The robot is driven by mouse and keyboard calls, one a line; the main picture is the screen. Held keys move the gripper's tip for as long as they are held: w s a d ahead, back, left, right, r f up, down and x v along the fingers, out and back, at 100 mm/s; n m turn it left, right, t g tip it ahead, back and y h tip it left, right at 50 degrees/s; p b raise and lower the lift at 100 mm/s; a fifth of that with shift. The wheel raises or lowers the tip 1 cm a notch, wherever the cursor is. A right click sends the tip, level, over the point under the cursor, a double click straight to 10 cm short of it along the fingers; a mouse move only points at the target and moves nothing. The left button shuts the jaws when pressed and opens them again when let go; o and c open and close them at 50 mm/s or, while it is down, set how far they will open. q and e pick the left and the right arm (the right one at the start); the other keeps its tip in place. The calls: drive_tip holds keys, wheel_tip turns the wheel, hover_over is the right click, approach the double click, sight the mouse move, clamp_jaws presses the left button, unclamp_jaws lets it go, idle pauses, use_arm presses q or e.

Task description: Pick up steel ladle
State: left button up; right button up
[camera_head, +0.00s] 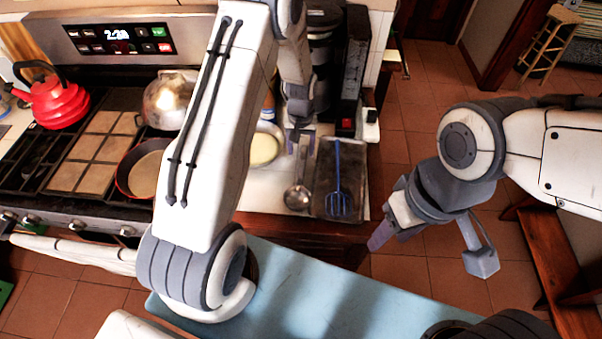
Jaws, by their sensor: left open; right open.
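The steel ladle (297,196) lies on the white counter, bowl toward me and handle running away from me. My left gripper (300,143) is over the far part of the handle, pointing down. Its jaws are open. I cannot tell whether they touch the handle, whose far end is hidden by the gripper. My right gripper (430,246) is open and empty, well to the right of the counter, with its fingers wide apart over the floor.
A dark tray (325,165) with a blue slotted spatula (338,192) is right of the ladle. A pale bowl (264,149) is to its left. A black coffee machine (350,75) stands behind. The stove holds a red kettle (57,101) and a red pan (146,172).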

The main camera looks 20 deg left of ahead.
sight(302, 163)
use_arm(q)
drive_tip(key=f+p, duration=0.1)
drive_tip(key=f, duration=0.1)
drive_tip(key=f+p, duration=0.2)
drive_tip(key=f, duration=0.1)
drive_tip(key=shift+d, duration=0.2)
drive_tip(key=shift+w+f, duration=0.1)
drive_tip(key=shift+f, duration=0.3)
clamp_jaws()
